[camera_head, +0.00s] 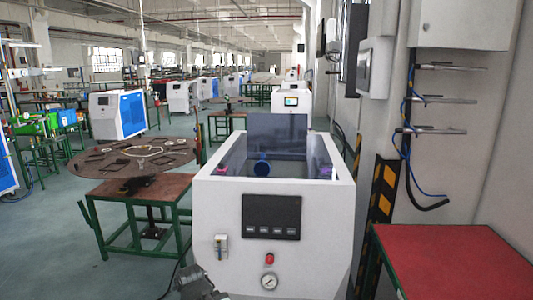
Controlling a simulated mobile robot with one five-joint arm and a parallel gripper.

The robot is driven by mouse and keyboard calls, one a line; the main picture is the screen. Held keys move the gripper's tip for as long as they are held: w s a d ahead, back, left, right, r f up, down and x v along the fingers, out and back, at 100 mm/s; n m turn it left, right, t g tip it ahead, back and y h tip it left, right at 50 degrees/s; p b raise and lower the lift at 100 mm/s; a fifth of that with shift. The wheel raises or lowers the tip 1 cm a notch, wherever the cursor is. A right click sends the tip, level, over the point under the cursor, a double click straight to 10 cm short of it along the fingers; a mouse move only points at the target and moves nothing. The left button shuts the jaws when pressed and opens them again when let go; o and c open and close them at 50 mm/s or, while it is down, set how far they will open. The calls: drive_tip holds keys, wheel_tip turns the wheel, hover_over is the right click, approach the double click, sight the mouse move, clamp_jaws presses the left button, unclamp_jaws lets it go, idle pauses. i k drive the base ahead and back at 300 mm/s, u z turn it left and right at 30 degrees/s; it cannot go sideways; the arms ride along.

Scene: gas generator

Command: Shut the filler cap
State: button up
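A white gas generator (272,215) stands in front of me with an open recess in its top. A small round blue part (261,165) shows inside the recess, with its face toward me. It looks like the filler cap, standing tilted up; its hinge and the filler opening are too small or hidden to make out. A grey jointed part of my arm (203,285) shows at the bottom edge, in front of the generator and well below the blue part. I cannot make out fingertips on it or anything held.
A dark blue panel (278,136) rises at the back of the recess. Small purple parts sit at its left (222,168) and right (324,170). A round brown table (135,158) stands left, a red-topped table (460,262) right. Floor is open at left.

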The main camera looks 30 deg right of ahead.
sight(262, 168)
drive_tip(key=i, duration=0.85)
drive_tip(key=u, duration=0.05)
